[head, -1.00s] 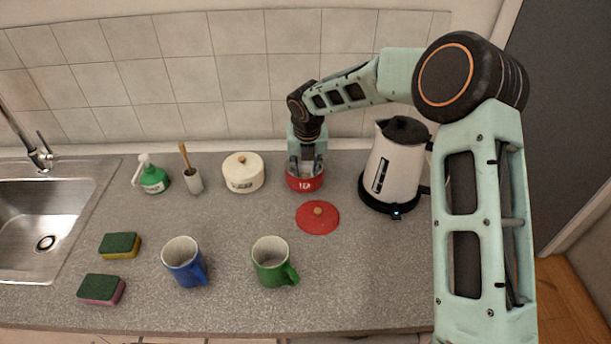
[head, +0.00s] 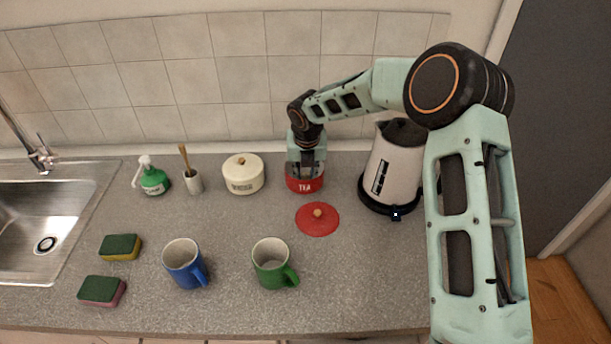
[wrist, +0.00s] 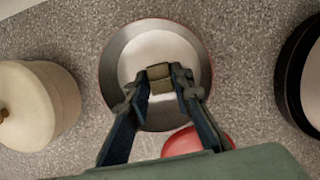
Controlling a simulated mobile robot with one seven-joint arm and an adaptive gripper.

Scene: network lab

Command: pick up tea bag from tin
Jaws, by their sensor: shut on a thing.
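The red tea tin (head: 305,185) stands open on the counter near the back wall, its "TEA" label facing front. In the wrist view I look down into its round opening, and its metal inner wall (wrist: 112,75) shows around a pale bottom. My gripper (head: 305,170) points down at the tin's mouth. In the wrist view my gripper (wrist: 160,80) is shut on a small brownish tea bag (wrist: 160,86) between its fingertips. How high the tea bag is above the tin's bottom is hard to tell. The tin's red lid (head: 317,222) lies on the counter in front of it.
A white kettle (head: 392,170) on a black base stands right of the tin. A cream lidded pot (head: 243,176) stands to the left. A blue mug (head: 183,265) and a green mug (head: 270,266) stand in front. Two sponges, a brush holder and a green bottle (head: 153,179) are farther left.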

